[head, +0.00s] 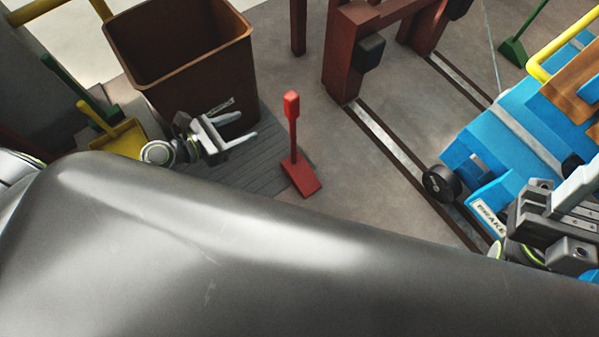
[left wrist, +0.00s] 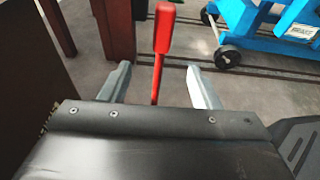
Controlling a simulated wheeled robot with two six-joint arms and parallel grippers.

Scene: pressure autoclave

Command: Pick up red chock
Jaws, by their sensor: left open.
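The red chock (head: 293,140) stands on the floor, with a wedge-like base and an upright handle topped by a thicker grip. My left gripper (head: 244,121) is open and empty, to the left of the handle and pointing toward it, with a gap between. In the left wrist view the chock's handle (left wrist: 163,32) rises between the two open fingers (left wrist: 160,78), seen beyond them; its base is hidden by the gripper body. My right gripper (head: 578,205) is at the right edge beside the blue cart, partly cut off, and its jaws are unclear.
A brown bin (head: 185,60) stands behind my left gripper, with a yellow dustpan (head: 118,140) to its left. The blue wheeled cart (head: 510,140) sits by floor rails (head: 400,155) at the right. A dark red frame (head: 343,70) stands behind the chock. Floor right of the chock is clear.

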